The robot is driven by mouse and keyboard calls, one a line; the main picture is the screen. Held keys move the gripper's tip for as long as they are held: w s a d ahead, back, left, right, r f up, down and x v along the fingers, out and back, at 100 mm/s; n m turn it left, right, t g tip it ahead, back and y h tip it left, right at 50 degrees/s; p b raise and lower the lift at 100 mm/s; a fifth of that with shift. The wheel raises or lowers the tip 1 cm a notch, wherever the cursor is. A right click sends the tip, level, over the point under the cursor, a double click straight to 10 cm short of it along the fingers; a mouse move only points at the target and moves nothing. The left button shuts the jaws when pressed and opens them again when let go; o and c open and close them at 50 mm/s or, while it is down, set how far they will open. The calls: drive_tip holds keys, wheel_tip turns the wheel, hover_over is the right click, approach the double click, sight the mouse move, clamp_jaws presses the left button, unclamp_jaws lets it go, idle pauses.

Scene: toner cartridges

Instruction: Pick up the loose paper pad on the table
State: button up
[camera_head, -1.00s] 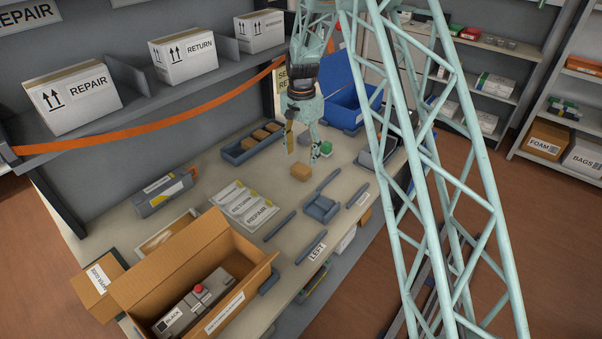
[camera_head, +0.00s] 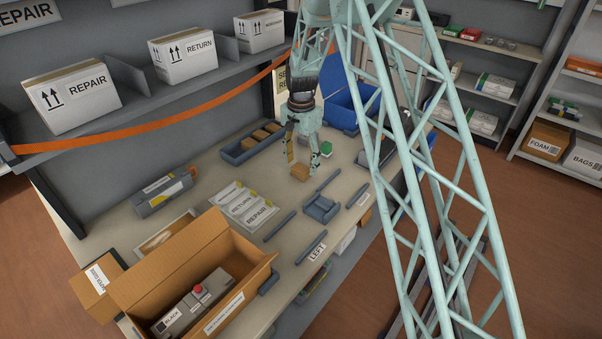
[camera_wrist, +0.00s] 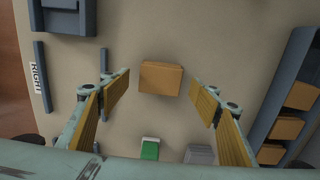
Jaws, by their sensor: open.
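The loose paper pad is a small tan block (camera_head: 300,172) lying on the table. In the wrist view the pad (camera_wrist: 160,78) lies flat on the table, in line with the gap between my fingers and a little beyond the tips. My gripper (camera_head: 303,162) is open above the table, with its fingers pointing down. In the wrist view my gripper (camera_wrist: 160,88) shows a tan-padded finger on each side, both apart from the pad. In the head view the fingers partly overlap the pad's surroundings.
A grey tray (camera_head: 232,157) holding several tan pads stands left of my gripper. A green-and-white block (camera_head: 326,149) lies close by. A grey cradle (camera_head: 320,208) and thin grey bars (camera_head: 357,195) lie in front. A blue bin (camera_head: 340,115) stands behind.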

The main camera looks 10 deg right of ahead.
sight(301, 168)
drive_tip(key=shift+f, duration=1.65)
drive_tip(key=c, duration=0.7)
